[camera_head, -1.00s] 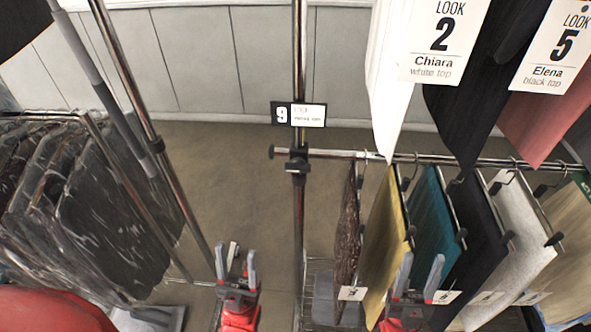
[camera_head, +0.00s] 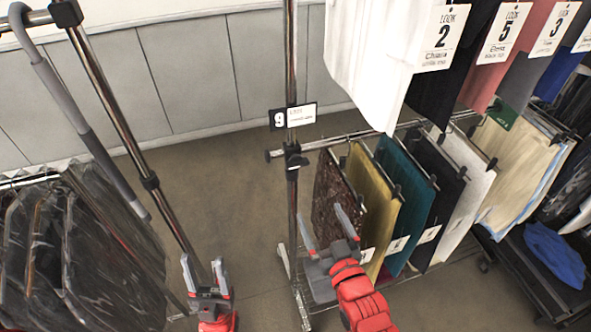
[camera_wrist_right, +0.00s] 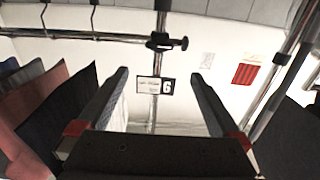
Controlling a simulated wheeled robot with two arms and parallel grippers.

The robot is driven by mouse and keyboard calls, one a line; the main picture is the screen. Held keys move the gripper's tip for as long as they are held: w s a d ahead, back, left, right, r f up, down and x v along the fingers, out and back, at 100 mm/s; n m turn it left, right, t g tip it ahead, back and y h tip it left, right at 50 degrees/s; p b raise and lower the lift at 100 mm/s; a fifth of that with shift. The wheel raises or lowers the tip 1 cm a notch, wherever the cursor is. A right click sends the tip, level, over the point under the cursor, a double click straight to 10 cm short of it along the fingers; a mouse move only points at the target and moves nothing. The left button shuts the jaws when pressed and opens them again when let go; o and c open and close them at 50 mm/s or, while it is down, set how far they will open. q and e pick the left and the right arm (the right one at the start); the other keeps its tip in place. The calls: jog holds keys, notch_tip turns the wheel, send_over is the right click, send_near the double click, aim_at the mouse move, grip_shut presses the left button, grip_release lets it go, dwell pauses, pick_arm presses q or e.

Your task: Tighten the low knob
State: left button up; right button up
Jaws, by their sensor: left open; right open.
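A dark clamp (camera_head: 292,155) sits on the upright chrome post where the lower rail meets it. A small dark knob (camera_head: 268,156) sticks out to the left of the post at the rail's height. In the right wrist view, which is upside down, the knob (camera_wrist_right: 182,43) shows beside the post, beyond my fingers. My right gripper (camera_head: 320,213) is open and empty, below and right of the clamp, apart from it, in front of the patterned garment. My left gripper (camera_head: 203,264) is open and empty, low and left of the post.
A number 9 sign (camera_head: 293,116) hangs on the post above the clamp. Garments hang on the right, including a yellow one (camera_head: 370,205) near my right gripper. Dark bagged clothes (camera_head: 105,255) hang on the left rack. The floor (camera_head: 215,180) between the racks is clear.

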jog(key=b, duration=0.4)
send_near(299, 167)
jog(key=s, duration=0.2)
jog(key=p+x, duration=0.4)
jog(key=x, duration=0.6)
jog(key=shift+w+d+r+p, duration=0.15)
jog(key=shift+w+r+p, duration=0.1)
jog(key=shift+p, duration=0.15)
jog(key=shift+w+f, duration=0.25)
jog(key=shift+w, duration=0.25)
jog(key=shift+c, duration=0.3)
